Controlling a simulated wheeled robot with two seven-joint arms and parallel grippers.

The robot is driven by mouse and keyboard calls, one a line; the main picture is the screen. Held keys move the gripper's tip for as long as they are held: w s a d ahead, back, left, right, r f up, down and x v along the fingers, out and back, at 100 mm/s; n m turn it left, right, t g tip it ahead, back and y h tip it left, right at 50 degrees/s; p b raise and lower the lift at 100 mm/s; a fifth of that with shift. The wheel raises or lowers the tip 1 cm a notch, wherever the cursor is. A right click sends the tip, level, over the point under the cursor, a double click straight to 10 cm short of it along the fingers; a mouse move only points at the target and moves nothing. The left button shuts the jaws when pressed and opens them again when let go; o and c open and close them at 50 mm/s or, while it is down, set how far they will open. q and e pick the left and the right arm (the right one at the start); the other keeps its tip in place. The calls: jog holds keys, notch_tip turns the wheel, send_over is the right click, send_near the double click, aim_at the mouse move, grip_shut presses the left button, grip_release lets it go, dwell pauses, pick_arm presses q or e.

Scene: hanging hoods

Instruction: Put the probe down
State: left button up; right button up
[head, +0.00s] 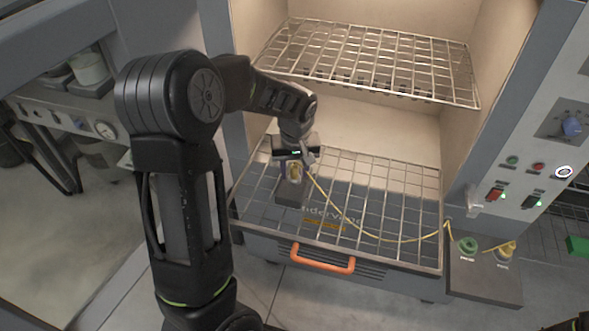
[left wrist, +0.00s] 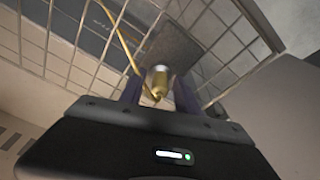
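The probe (head: 294,172) is a small brass-coloured piece with a thin yellow cable. It is at my left gripper (head: 294,176), over a small grey block (head: 290,192) on the lower wire rack (head: 385,205) in the hood. In the left wrist view the probe (left wrist: 158,80) sits between the two fingers of my left gripper (left wrist: 159,92), which appear closed on its sides. The grey block (left wrist: 172,45) shows behind the probe there. Whether the probe's tip touches the block is hard to tell. My right gripper does not show.
An upper wire rack (head: 370,62) spans the chamber above. The yellow cable (head: 375,238) sags across the lower rack towards a grey box (head: 485,280) with round fittings at right. An orange handle (head: 322,260) sticks out in front. A control panel (head: 535,150) stands at right.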

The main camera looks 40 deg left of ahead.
pick_arm(q)
jog(key=shift+o, duration=1.2)
jog(key=shift+r, duration=0.3)
notch_tip(320, 180, up, 12)
jog(key=s+d+b, duration=0.1)
jog(key=shift+s+f, duration=0.15)
jog(key=shift+f, duration=0.05)
jog(key=shift+d, duration=0.1)
